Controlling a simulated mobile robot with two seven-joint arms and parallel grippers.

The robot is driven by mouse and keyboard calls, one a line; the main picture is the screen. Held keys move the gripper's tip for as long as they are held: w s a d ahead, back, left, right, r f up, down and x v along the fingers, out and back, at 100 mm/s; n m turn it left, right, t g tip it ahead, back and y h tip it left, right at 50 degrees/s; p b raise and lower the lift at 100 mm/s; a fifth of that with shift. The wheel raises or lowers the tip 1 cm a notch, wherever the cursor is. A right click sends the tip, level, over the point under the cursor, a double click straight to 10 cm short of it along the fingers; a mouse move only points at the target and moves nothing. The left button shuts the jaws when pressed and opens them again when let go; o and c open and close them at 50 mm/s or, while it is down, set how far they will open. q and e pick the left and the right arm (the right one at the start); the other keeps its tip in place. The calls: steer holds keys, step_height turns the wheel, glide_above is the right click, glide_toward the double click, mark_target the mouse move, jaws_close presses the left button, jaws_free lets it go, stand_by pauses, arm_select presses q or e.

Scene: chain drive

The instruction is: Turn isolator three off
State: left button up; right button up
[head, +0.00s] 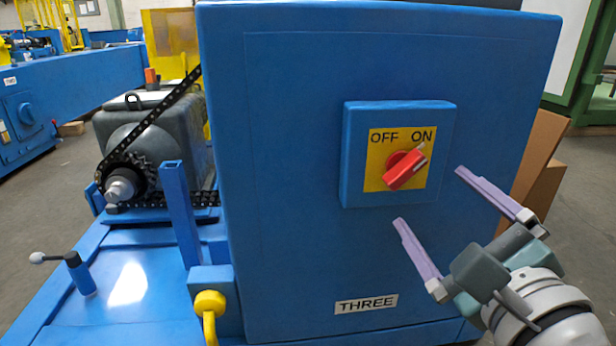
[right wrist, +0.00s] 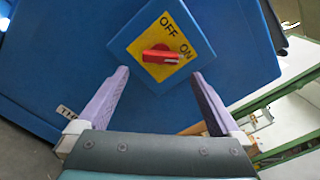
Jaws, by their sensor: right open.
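The isolator is a blue box with a yellow plate (head: 377,176) marked OFF and ON, on the front of the blue cabinet (head: 290,200) labelled THREE. Its red knob (head: 405,170) points up and right toward ON in the head view. The knob also shows in the right wrist view (right wrist: 161,57), ahead of the fingers. My right gripper (head: 430,196) is open, its two lilac fingers spread wide below and right of the knob, apart from it. In the right wrist view the gripper (right wrist: 162,82) holds nothing. My left gripper is not in view.
Left of the cabinet are a grey motor (head: 160,130) with a black chain, a blue upright post (head: 180,213), a yellow-knobbed handle (head: 210,304) and a small lever (head: 76,272). Cardboard boxes (head: 543,150) stand behind the cabinet at right. Space before the isolator looks clear.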

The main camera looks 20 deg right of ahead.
mark_target(407, 173)
steer(key=x, duration=0.9)
steer(key=shift+a+r+b, duration=0.1)
steer(key=shift+b, duration=0.3)
steer(key=shift+c, duration=0.4)
steer(key=c, duration=1.1)
